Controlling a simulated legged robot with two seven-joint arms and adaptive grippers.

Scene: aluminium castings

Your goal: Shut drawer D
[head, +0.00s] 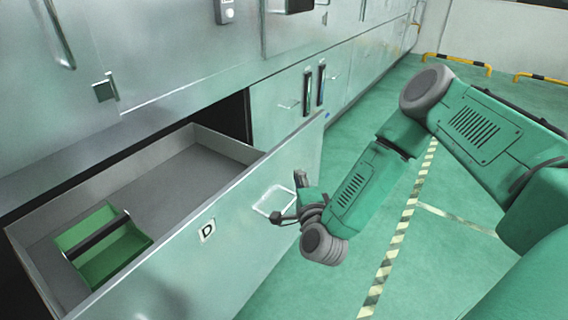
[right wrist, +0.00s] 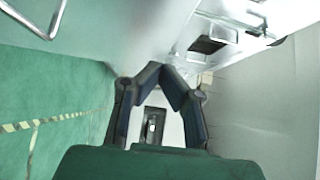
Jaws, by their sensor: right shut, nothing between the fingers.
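Drawer D (head: 226,250) stands pulled out from the cabinet in the head view, with a grey, open-topped inside. Its front carries a "D" label (head: 208,231) and a pale loop handle (head: 273,202). My right gripper (head: 294,207) is close to the drawer front, beside the handle. I cannot tell whether it touches the front. In the right wrist view its dark fingers (right wrist: 161,70) lean together, shut with nothing between them. My left gripper is not in view.
A green tray (head: 128,240) with a dark bar lies inside the drawer. The steel cabinet row (head: 180,50) runs back along the left. The green floor (head: 455,185) to the right is clear, with striped marking lines and yellow-black barriers (head: 458,63) farther back.

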